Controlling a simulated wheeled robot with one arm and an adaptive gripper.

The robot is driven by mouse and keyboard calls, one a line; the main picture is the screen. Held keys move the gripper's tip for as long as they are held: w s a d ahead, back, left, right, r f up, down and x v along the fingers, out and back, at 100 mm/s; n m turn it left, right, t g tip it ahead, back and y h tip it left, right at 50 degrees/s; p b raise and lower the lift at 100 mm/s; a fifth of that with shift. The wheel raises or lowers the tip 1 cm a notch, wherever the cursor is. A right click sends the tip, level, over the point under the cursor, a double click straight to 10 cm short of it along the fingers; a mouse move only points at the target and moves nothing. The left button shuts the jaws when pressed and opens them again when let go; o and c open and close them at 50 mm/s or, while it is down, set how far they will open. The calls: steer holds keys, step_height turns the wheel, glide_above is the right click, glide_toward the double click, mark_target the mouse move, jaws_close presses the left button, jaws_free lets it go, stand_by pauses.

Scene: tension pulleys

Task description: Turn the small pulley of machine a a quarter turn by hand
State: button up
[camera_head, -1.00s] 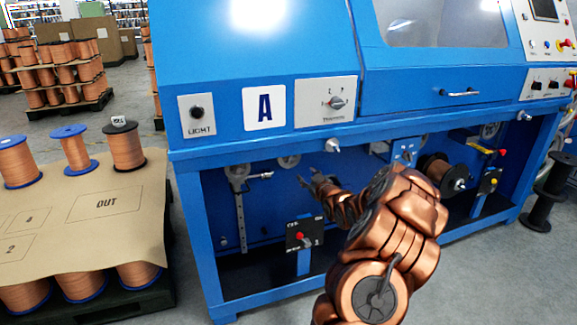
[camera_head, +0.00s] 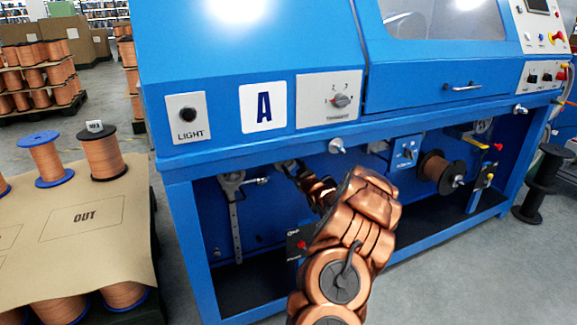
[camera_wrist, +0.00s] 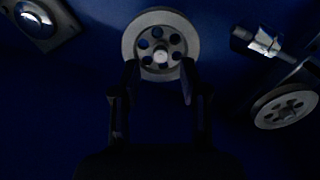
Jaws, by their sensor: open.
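Machine a is the blue machine with the A label (camera_head: 264,107). A grey pulley (camera_wrist: 160,22) with round holes and a light hub is at the top middle of the wrist view. In the head view this pulley (camera_head: 284,163) is mostly hidden behind my gripper. My gripper (camera_wrist: 159,68) is open, its fingertips overlapping the pulley's face on either side of the hub; I cannot tell whether they touch. In the head view my gripper (camera_head: 292,168) is under the machine's front edge. A second pulley (camera_wrist: 285,109) sits at the right of the wrist view.
A slotted bar (camera_head: 236,230) with a clamp handle (camera_head: 262,181) is left of my gripper. A wire spool (camera_head: 437,167) is mounted to the right. Spools on a covered pallet (camera_head: 125,215) stand at left.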

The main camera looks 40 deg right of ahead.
mark_target(289, 163)
steer(key=shift+x, duration=1.65)
jaws_close()
